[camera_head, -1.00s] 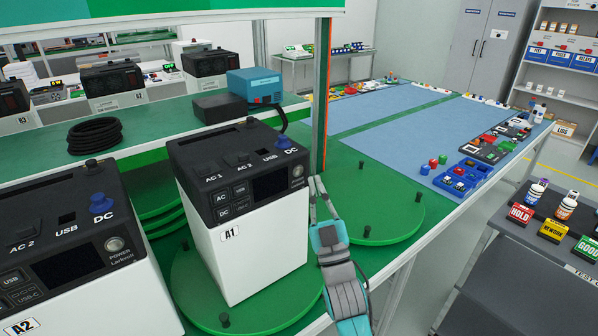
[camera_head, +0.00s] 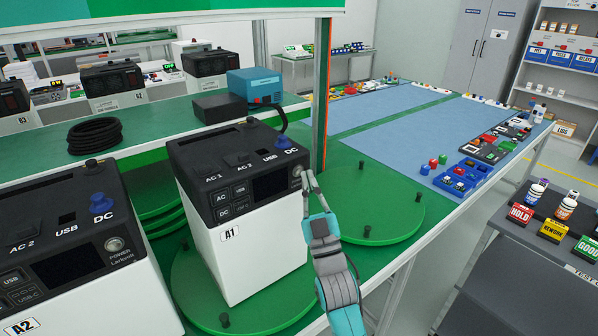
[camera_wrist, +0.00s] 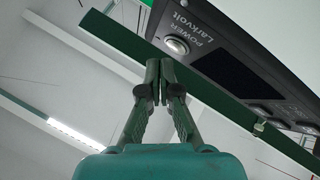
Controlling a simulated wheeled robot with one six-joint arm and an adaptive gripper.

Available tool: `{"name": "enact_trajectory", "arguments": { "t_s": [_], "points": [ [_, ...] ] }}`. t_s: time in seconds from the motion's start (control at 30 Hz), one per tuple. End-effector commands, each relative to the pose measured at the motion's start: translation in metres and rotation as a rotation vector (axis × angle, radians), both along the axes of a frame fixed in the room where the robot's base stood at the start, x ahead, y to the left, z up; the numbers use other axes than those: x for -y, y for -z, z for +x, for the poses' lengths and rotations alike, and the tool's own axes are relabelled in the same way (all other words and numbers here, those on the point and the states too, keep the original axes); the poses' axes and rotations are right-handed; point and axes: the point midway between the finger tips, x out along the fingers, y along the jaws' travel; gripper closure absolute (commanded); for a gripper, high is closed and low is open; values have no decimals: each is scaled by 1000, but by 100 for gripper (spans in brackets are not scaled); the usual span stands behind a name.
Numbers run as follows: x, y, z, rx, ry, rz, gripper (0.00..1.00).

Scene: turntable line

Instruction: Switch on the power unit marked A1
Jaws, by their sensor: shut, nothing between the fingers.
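The power unit A1 (camera_head: 245,250) is a white box with a black top, standing on a green turntable (camera_head: 200,308). Its label A1 (camera_head: 229,234) is on the front face. Its round silver power button (camera_wrist: 177,45), beside the word POWER, shows clearly in the wrist view. In the head view the fingertips partly cover the button. My gripper (camera_head: 303,174) is shut and empty, with its tips at the panel's right end by the button. In the wrist view the fingertips (camera_wrist: 160,66) are just beside the button; I cannot tell if they touch.
Unit A2 (camera_head: 100,285) stands close at the left. An empty-looking green turntable (camera_head: 375,205) with black pegs lies behind my gripper. An upright post (camera_head: 321,100) rises just behind A1. A blue box (camera_head: 255,85) and a coiled black cable (camera_head: 95,136) lie on the shelf behind.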

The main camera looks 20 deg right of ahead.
Motion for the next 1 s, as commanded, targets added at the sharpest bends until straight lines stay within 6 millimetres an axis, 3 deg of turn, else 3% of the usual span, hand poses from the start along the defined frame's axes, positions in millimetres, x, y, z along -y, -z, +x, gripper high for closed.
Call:
{"name": "enact_trajectory", "arguments": {
  "t_s": [1.0],
  "points": [
    [-2, -1, 7, 0, -1, 1, 100]
  ]
}}
